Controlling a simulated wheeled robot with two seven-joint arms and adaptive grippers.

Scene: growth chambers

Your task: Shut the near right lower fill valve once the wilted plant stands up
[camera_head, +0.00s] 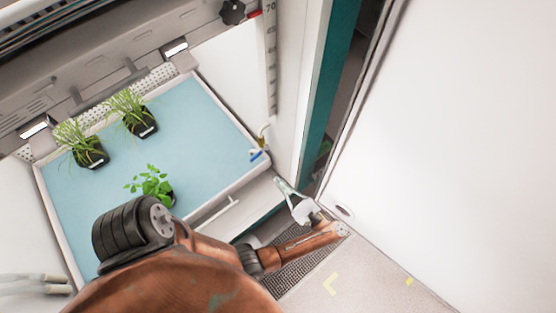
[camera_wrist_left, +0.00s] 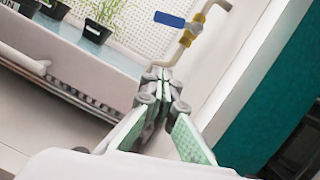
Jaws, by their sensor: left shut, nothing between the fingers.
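The fill valve (camera_head: 261,141) is on the right chamber wall beside the tray's right corner. Its blue lever (camera_wrist_left: 170,19) sticks out left from the brass body (camera_wrist_left: 197,17), across the line of the bent pipe (camera_wrist_left: 187,38). My left gripper (camera_head: 278,181) is shut and empty, in front of the valve. In the wrist view its fingertips (camera_wrist_left: 159,74) show just below the pipe's end; I cannot tell whether they touch it. A leafy green plant (camera_head: 150,184) stands with leaves raised; my arm is close in front of its pot. My right gripper is out of view.
A blue-lined white tray (camera_head: 243,180) holds the leafy plant and two upright grassy plants (camera_head: 128,107) (camera_head: 76,138) in black pots. A teal-edged door frame (camera_head: 325,85) and a large white panel (camera_head: 460,130) bound the right side.

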